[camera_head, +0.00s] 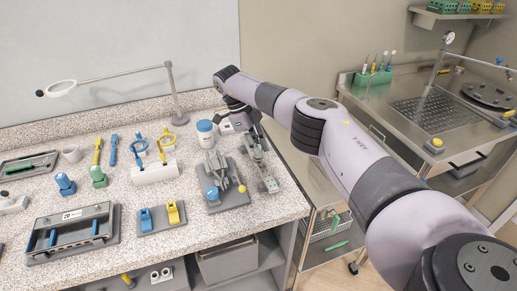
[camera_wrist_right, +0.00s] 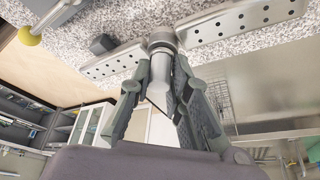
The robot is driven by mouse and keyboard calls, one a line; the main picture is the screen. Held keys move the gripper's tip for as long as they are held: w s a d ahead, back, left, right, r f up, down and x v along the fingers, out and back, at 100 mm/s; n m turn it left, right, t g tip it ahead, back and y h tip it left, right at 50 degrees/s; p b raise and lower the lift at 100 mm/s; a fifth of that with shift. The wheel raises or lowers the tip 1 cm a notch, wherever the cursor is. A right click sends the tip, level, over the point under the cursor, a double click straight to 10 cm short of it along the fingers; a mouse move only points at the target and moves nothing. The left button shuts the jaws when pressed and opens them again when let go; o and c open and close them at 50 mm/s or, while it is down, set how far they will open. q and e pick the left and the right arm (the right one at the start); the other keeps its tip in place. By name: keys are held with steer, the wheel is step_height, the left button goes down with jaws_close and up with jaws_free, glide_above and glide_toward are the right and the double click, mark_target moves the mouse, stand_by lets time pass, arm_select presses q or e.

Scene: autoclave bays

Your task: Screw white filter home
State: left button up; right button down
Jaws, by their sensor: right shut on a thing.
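My right gripper (camera_head: 246,128) reaches down over the back end of a grey perforated rail (camera_head: 266,177) near the right edge of the bench. In the right wrist view my right gripper (camera_wrist_right: 163,85) is shut on a pale, tapered piece, which seems to be the white filter (camera_wrist_right: 159,88). The piece lines up with a round grey collar (camera_wrist_right: 161,41) between two stretches of perforated rail (camera_wrist_right: 243,22). The fingers hide much of it, so I cannot tell how far it is seated. My left gripper is not in view.
A white jar with a blue lid (camera_head: 205,133) stands just left of the gripper. A magnifier lamp post (camera_head: 174,92) stands behind. The bench's right edge is close.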

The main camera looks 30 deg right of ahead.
steer(key=shift+f+m+y+b, duration=0.25)
steer(key=shift+m+y+b, duration=0.15)
steer(key=shift+m+b, duration=1)
steer(key=shift+b, duration=0.1)
steer(key=shift+r+m, duration=0.25)
steer(key=shift+m, duration=0.05)
steer(key=c, duration=1.7)
jaws_free()
